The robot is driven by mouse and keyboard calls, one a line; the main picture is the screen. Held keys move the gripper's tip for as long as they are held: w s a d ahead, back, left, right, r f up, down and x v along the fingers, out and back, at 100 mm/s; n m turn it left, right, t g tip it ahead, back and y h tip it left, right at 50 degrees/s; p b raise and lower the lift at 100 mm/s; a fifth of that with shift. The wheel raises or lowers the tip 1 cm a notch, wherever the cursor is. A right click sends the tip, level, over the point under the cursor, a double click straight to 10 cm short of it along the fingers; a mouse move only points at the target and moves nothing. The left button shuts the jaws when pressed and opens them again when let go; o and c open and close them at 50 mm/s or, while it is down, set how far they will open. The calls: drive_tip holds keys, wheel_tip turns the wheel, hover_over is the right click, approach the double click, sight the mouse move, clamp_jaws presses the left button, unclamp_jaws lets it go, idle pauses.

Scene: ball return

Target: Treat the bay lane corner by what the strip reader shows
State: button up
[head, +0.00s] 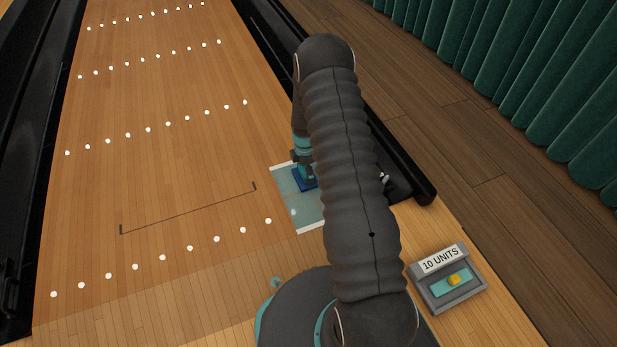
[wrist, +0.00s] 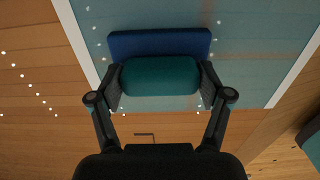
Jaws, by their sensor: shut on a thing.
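The lane corner is a translucent teal patch (head: 284,197) with white edge strips; it also fills the top of the wrist view (wrist: 255,60). My gripper (wrist: 160,82) is shut on the teal grip of a blue pad (wrist: 160,43). In the head view the blue pad (head: 303,180) is at the patch, partly hidden by my arm; I cannot tell whether it touches the surface. The strip reader (head: 447,279) is a grey box at the lower right.
The wooden lane (head: 160,180) with rows of white dots and a dark bracket marking is clear on the left. Black gutters run along both its sides. Dark floorboards (head: 480,140) and a green curtain (head: 530,60) are at the right. My arm hides part of the patch.

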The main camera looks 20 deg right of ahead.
drive_tip(key=shift+w, duration=3.05)
drive_tip(key=shift+a, duration=1.85)
drive_tip(key=shift+s+p, duration=1.2)
drive_tip(key=shift+s, duration=3.9)
drive_tip(key=shift+s+f, duration=0.15)
drive_tip(key=shift+s, duration=3.05)
drive_tip(key=shift+s+p, duration=0.35)
drive_tip(key=shift+s, duration=2.35)
drive_tip(key=shift+w+a, duration=0.2)
drive_tip(key=shift+a, duration=1.7)
drive_tip(key=shift+w+b, duration=0.4)
drive_tip(key=shift+w, duration=2.35)
drive_tip(key=shift+w+f+b, duration=0.1)
drive_tip(key=shift+w+b, duration=0.8)
drive_tip(key=shift+w, duration=7.15)
